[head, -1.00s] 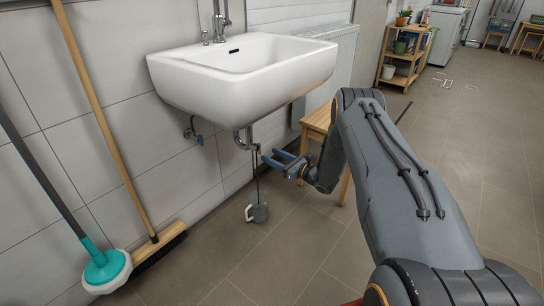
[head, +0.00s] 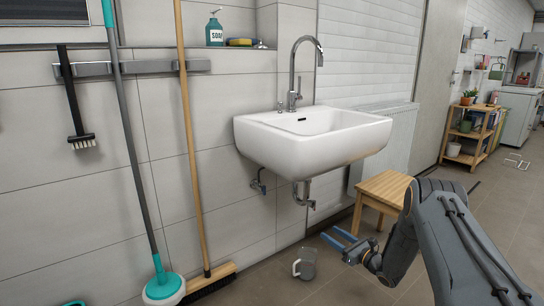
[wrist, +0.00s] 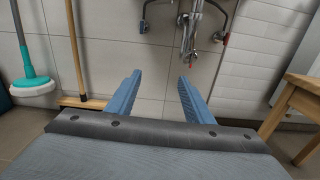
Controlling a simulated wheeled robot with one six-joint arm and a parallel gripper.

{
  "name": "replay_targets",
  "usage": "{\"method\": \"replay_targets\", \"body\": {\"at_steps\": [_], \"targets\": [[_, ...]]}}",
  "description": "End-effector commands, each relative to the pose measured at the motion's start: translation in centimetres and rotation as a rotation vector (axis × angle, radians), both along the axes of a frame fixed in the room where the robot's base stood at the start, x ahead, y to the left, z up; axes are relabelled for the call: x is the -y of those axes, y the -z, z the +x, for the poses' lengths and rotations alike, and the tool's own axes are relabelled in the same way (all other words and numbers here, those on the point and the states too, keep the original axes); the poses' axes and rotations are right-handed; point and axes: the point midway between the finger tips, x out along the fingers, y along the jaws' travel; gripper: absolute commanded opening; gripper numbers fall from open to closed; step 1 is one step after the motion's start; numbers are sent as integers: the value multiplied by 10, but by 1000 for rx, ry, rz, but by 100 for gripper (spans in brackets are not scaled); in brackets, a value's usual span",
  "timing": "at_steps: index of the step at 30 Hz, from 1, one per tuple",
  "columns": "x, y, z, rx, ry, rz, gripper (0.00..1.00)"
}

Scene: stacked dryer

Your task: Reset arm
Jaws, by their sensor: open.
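My gripper (head: 340,240) has two blue fingers. In the head view it is at the lower right, below the white sink and left of the wooden stool. In the wrist view the gripper (wrist: 157,84) shows its fingers spread apart with nothing between them. They point toward the tiled wall and the pipes under the sink.
The white sink (head: 312,140) hangs on the wall, with its drain pipe (head: 304,195) below. A wooden stool (head: 384,190) is beside my arm. A mop (head: 162,288) and a broom (head: 210,278) lean at left.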

Motion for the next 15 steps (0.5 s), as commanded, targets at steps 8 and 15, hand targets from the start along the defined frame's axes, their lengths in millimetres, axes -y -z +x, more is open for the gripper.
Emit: {"method": "replay_targets", "body": {"at_steps": [8,15], "targets": [[17,-18,12,-116,71,74,47],[19,-41,23,-269,152,185,47]]}}
